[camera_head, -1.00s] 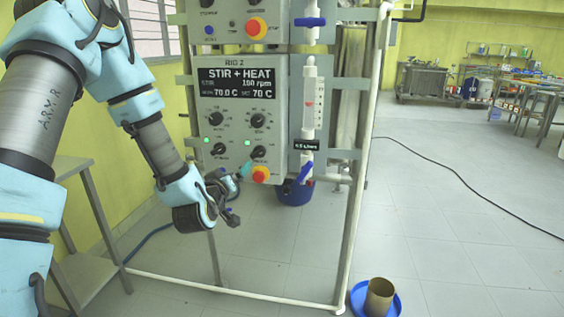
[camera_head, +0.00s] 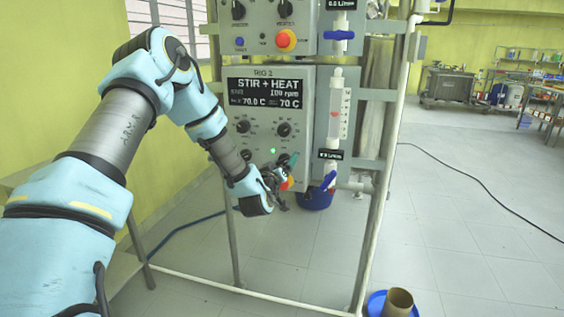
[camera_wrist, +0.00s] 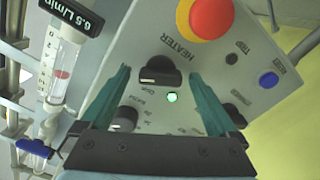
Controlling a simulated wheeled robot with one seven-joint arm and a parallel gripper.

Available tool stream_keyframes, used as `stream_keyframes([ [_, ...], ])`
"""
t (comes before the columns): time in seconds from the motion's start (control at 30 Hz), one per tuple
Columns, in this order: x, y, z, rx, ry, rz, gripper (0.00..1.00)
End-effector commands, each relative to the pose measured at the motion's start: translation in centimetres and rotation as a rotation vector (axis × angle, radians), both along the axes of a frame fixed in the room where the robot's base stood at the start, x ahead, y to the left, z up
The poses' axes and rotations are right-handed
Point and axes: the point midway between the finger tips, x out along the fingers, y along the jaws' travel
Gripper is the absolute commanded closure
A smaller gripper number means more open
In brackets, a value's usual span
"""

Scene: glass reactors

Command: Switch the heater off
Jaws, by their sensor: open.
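The heater knob (camera_wrist: 160,72) is a dark rotary knob with a pale mark, labelled HEATER, on the grey Rig 2 panel (camera_head: 309,100). It shows upside down in the wrist view. My gripper (camera_wrist: 158,76) is open, its two teal fingers on either side of the knob; I cannot tell whether they touch it. A lit green lamp (camera_wrist: 172,97) is beside the knob. In the head view my gripper (camera_head: 286,168) is at the panel's lower right and mostly hides this knob. The display (camera_head: 265,92) reads STIR + HEAT, with 70.0 C and 70 C.
A red emergency button (camera_wrist: 211,18) on a yellow base is close to the heater knob. A flow tube (camera_head: 338,105) with a blue valve handle (camera_head: 329,181) stands right of the panel. A blue bucket (camera_head: 314,199) sits below. Open floor lies to the right.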

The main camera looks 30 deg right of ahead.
Motion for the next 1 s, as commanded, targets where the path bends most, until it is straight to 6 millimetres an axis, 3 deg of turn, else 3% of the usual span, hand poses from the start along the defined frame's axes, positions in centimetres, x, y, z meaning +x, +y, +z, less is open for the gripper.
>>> stream_keyframes([
  [0.3, 0.11, -0.13, -0.07, 0.001, 0.001, -0.001, 0.07],
  [1.0, 0.12, -0.1, -0.06, 0.001, 0.001, 0.0, 0.86],
])
